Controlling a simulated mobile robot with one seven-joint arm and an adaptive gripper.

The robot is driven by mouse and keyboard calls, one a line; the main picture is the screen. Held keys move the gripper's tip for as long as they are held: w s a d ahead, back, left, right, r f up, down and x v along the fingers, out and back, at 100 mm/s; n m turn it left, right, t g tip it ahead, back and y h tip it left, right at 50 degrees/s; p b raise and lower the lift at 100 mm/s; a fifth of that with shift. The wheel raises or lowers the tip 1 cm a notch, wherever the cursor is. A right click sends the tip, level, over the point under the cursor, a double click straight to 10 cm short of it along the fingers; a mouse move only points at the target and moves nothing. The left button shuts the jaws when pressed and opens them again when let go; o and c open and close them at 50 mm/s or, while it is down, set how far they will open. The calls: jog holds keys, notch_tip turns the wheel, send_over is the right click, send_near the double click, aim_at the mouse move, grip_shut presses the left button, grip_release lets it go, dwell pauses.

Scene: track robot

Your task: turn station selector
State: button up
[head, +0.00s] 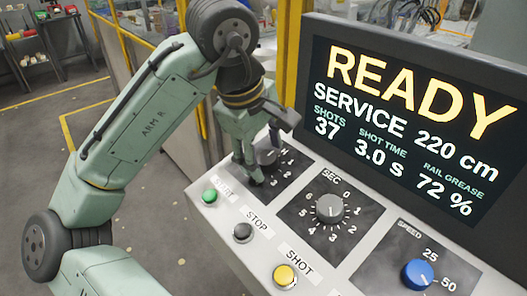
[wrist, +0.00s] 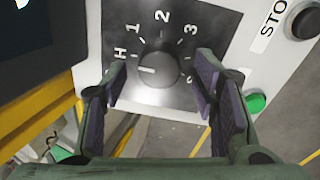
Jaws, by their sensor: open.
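The station selector is a round dark grey knob (wrist: 158,68) on a black plate marked H, 1, 2, 3 and a further mark partly hidden by a finger. Its white pointer line lies toward the H. My gripper (wrist: 161,88) is open, with one finger on each side of the knob and gaps visible between the pads and the knob. In the head view my gripper (head: 257,165) is down at the selector plate at the panel's left end, and its fingers partly cover the knob (head: 268,156).
Beside the selector are a SEC dial (head: 330,208) and a blue SPEED knob (head: 417,274). A green button (head: 210,196), a black STOP button (head: 243,232) and a yellow SHOT button (head: 285,276) line the front edge. A screen (head: 400,125) reading READY stands behind.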

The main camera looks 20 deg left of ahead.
jog(key=v, duration=1.1)
jog(key=shift+r, duration=0.35)
jog(key=shift+s+a, duration=0.1)
jog(key=shift+s, duration=0.1)
